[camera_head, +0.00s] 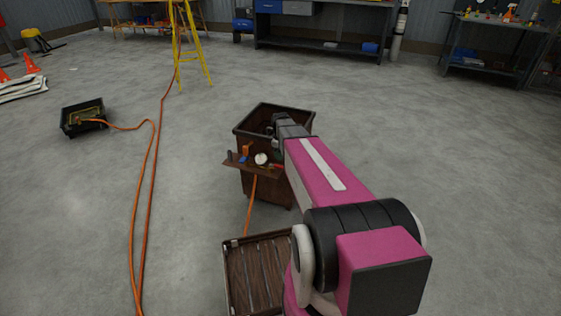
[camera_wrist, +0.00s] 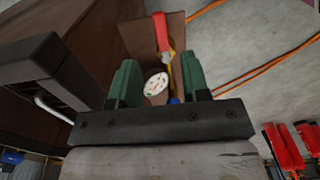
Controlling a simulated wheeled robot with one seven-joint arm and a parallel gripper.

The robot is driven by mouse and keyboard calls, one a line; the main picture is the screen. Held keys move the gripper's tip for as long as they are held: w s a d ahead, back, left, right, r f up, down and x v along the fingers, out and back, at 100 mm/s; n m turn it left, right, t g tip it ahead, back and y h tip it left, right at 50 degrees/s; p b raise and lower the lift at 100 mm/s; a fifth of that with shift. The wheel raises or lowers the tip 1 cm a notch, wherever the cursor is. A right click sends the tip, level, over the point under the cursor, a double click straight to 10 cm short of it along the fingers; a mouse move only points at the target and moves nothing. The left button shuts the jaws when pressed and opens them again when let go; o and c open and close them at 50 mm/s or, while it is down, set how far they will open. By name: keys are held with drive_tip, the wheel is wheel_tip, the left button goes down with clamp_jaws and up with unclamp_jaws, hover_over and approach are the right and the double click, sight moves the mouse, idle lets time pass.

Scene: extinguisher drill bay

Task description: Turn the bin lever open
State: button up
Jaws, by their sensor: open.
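The brown bin (camera_head: 268,187) stands on the floor at mid-picture in the head view, with a small shelf-like panel (camera_head: 236,165) on its near side. The panel carries a white round gauge (camera_head: 261,159), an orange part (camera_head: 246,148) and a red part near its right end. In the wrist view a red lever-like bar (camera_wrist: 161,30) with yellow beside it lies beyond the fingertips. The gauge (camera_wrist: 155,84) shows between the green fingers of my gripper (camera_wrist: 160,82), which is open and empty. My arm hides part of the bin; whether a finger touches anything is unclear.
A slatted brown tray (camera_head: 255,275) lies on the floor in front of the bin. An orange hose (camera_head: 152,150) runs along the floor to a black box (camera_head: 84,117) at left. A yellow stepladder (camera_head: 190,45) and workbenches stand behind. Open floor lies at right.

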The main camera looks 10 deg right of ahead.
drive_tip(key=shift+r, duration=1.95)
drive_tip(key=s+a+m, duration=0.2)
drive_tip(key=s+m, duration=0.1)
drive_tip(key=s, duration=0.4)
drive_tip(key=s+a+r+m, duration=0.1)
drive_tip(key=s+a+m, duration=0.2)
drive_tip(key=s, duration=0.5)
drive_tip(key=s+a+m, duration=0.2)
drive_tip(key=s+m, duration=0.3)
drive_tip(key=s, duration=0.2)
drive_tip(key=shift+s+a+r, duration=0.25)
drive_tip(key=shift+s, duration=0.1)
